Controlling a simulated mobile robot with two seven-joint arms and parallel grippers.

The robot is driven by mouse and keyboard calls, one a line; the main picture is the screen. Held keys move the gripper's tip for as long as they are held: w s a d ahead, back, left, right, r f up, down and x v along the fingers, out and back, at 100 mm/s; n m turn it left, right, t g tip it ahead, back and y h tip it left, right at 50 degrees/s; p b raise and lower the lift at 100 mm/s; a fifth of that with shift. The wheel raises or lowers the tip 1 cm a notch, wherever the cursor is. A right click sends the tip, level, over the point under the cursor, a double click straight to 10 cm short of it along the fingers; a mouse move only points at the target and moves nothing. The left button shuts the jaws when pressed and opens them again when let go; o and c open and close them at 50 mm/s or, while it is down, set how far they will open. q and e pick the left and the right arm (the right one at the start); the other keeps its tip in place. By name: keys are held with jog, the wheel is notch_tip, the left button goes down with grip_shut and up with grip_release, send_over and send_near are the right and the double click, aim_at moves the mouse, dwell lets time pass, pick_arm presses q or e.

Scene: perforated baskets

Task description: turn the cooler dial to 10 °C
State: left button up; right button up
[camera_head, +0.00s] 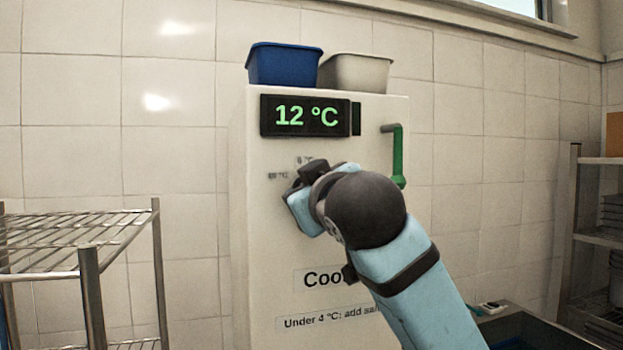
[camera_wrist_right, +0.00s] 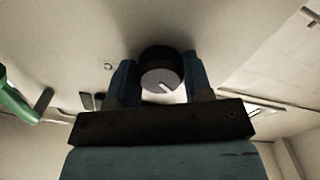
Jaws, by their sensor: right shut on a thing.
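The cooler (camera_head: 265,240) is a tall white cabinet against the tiled wall. Its display (camera_head: 305,116) reads 12 °C in green. In the right wrist view the round dark dial (camera_wrist_right: 162,70), with a grey face and a white pointer mark, sits between the two fingers of my right gripper (camera_wrist_right: 160,84). The gripper is shut on the dial. In the head view my right gripper and arm hide the dial and most of its scale; small partly readable marks show above and left of the gripper. My left gripper is not in view.
A green handle (camera_head: 397,155) sticks out on the cooler's right; it shows too in the wrist view (camera_wrist_right: 18,98). A blue tub (camera_head: 284,66) and a beige tub (camera_head: 355,74) stand on top. Wire racks stand left (camera_head: 75,240) and right (camera_head: 600,240).

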jog(key=n+p, duration=0.1)
jog(key=n, duration=0.2)
jog(key=shift+r+p, duration=0.15)
jog(key=shift+p, duration=0.25)
jog(key=n+p, duration=0.2)
jog(key=n, duration=0.1)
jog(key=shift+d, duration=0.1)
jog(key=n+p, duration=0.2)
jog(key=n, duration=0.1)
jog(key=shift+n, duration=0.4)
jog(key=shift+n+p, duration=1.05)
jog(key=shift+n, duration=0.45)
jog(key=o, duration=0.8)
jog(key=shift+o, duration=0.7)
